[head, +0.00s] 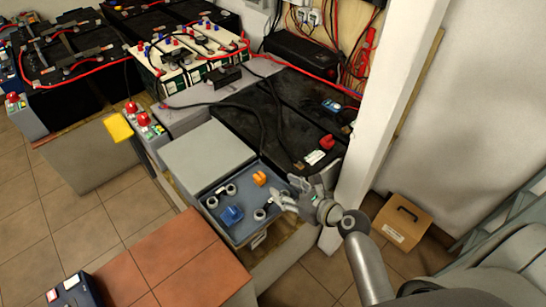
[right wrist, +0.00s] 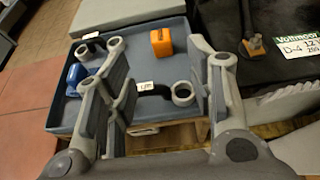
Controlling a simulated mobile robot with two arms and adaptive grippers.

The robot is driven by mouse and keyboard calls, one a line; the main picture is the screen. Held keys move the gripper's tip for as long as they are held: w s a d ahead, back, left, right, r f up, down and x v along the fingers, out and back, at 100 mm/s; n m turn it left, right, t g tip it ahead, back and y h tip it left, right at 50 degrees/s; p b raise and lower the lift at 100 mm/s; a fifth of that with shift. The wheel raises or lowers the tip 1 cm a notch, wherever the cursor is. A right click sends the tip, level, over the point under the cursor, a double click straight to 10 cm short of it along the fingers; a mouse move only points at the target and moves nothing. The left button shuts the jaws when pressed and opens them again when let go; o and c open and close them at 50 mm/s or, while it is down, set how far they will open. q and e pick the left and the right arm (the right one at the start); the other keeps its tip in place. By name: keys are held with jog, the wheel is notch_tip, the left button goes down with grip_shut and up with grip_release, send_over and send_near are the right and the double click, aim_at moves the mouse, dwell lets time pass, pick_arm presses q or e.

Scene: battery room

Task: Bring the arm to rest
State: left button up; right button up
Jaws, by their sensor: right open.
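My right gripper (head: 283,194) comes in from the lower right of the head view, with its fingers over the right side of a blue-grey tray (head: 246,240). In the right wrist view its two fingers (right wrist: 157,62) are spread apart with nothing held between them. The tray (right wrist: 184,24) lies beyond and below the fingers there. An orange block (head: 259,178) and a blue piece (head: 231,215) lie in the tray, with several grey ring-ended pieces, one being this ring (right wrist: 182,93). The fingers partly hide the tray. My left gripper is not in view.
A grey lid-like box (head: 208,155) adjoins the tray. Dark battery cases (head: 240,130) with cables stand behind. A white post (head: 380,110) rises close to my right arm. A cardboard box (head: 401,222) sits on the floor at right. Tiled floor is clear at left.

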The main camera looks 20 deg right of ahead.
jog(key=s+a+f+n+g, duration=0.1)
jog(key=s+a+n+g, duration=0.2)
jog(key=s+n, duration=0.5)
jog(key=s+a+f+n+g, duration=0.1)
jog(key=s+a+n+g, duration=0.15)
jog(key=n, duration=0.85)
jog(key=s+d+r+n+g+h, duration=0.2)
jog(key=s+d+n+g+h, duration=0.2)
jog(key=s+n, duration=0.95)
notch_tip(320, 180, down, 26)
jog(key=n+g, duration=0.1)
jog(key=n, duration=0.1)
jog(key=s+d+f+g, duration=0.1)
jog(key=s+d+f, duration=0.1)
jog(key=s+f, duration=1.4)
jog(key=shift+s+d+f+h, duration=0.15)
jog(key=shift+s+d+h, duration=0.05)
jog(key=shift+d+h, duration=0.1)
